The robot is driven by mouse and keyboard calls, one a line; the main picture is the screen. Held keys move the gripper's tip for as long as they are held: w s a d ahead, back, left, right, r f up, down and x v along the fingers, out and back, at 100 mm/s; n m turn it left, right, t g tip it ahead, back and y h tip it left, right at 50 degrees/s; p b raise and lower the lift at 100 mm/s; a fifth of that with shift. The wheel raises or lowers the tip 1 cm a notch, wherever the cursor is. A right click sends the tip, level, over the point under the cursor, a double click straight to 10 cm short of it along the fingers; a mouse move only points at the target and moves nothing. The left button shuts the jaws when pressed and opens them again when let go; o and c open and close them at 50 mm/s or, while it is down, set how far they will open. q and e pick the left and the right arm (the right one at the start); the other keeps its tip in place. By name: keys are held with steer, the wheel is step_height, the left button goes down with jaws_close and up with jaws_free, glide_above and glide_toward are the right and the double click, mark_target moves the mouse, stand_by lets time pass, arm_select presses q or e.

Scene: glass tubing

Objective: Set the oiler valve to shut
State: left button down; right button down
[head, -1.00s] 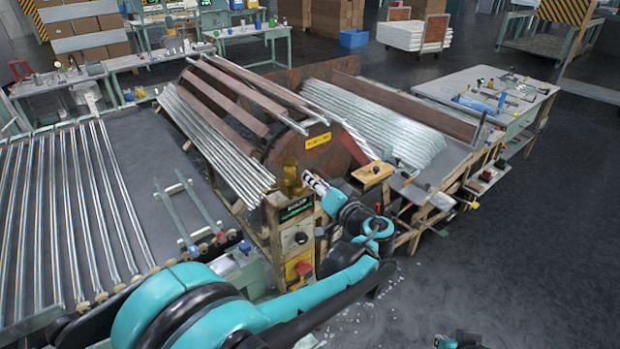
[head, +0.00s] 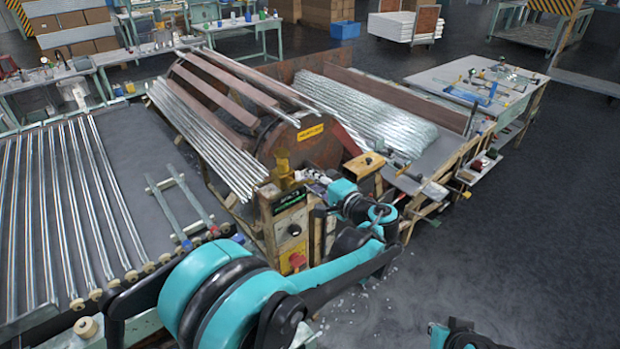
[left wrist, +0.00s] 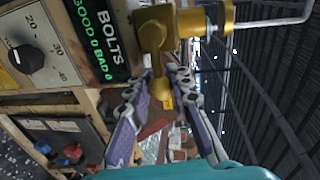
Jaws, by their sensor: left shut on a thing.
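The brass oiler valve (head: 283,168) sits at the near end of the big drum, above the control panel. In the left wrist view, its brass body (left wrist: 158,22) is at the top, with a lever (left wrist: 156,62) reaching down to a rounded end. My left gripper (head: 303,176) comes to the oiler from the right. In the left wrist view, my left gripper (left wrist: 164,80) has its two fingers around the lever's end, shut on it. The fingers partly hide the lever's end. Only part of my right arm shows at the bottom of the head view; its gripper is out of sight.
The control panel (head: 290,225) with a black dial and a red switch is just below the oiler. The drum (head: 315,150) stands behind, with glass tubes (head: 205,140) on its left. A small wooden board (head: 364,164) is to the right. The floor at right is clear.

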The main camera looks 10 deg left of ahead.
arm_select(q)
steer(key=shift+f+m, duration=0.2)
steer(key=shift+m, duration=0.1)
stand_by(0.4)
steer(key=c, duration=1.3)
jaws_free()
steer(key=shift+d, duration=0.1)
steer(key=v, duration=1.2)
